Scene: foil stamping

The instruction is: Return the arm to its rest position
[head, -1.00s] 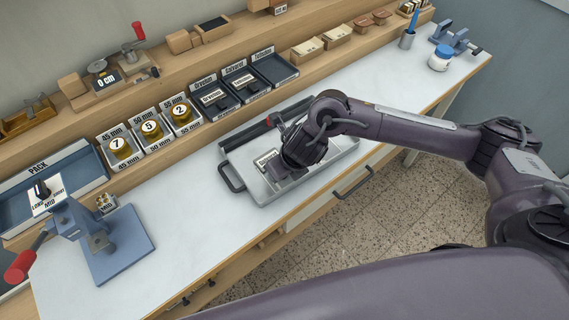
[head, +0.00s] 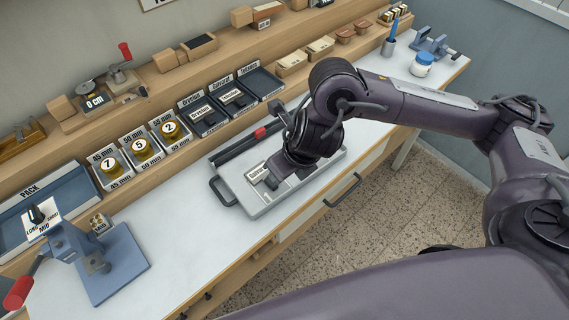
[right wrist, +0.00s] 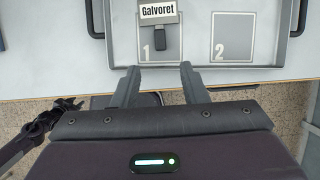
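My right arm reaches in from the right in the head view, with its gripper (right wrist: 158,80) above the front part of the grey metal tray (head: 222,168). In the right wrist view its two fingers are spread with nothing between them. A block labelled Galvoret (right wrist: 158,12) lies on the tray's slot 1 (right wrist: 147,52), beyond the fingertips and apart from them. Its label also shows in the head view (head: 257,172). Slot 2 (right wrist: 233,38) is empty. A dark jointed part, seemingly my left arm (right wrist: 35,130), shows at the left of the wrist view; its finger state is unclear.
A blue press with a red handle (head: 18,292) stands at the left front. Label holders (head: 207,118), gold rolls (head: 140,146) and a Pack tray (head: 75,190) line the back. A white jar (head: 422,64) and pen cup (head: 388,46) stand at the far right.

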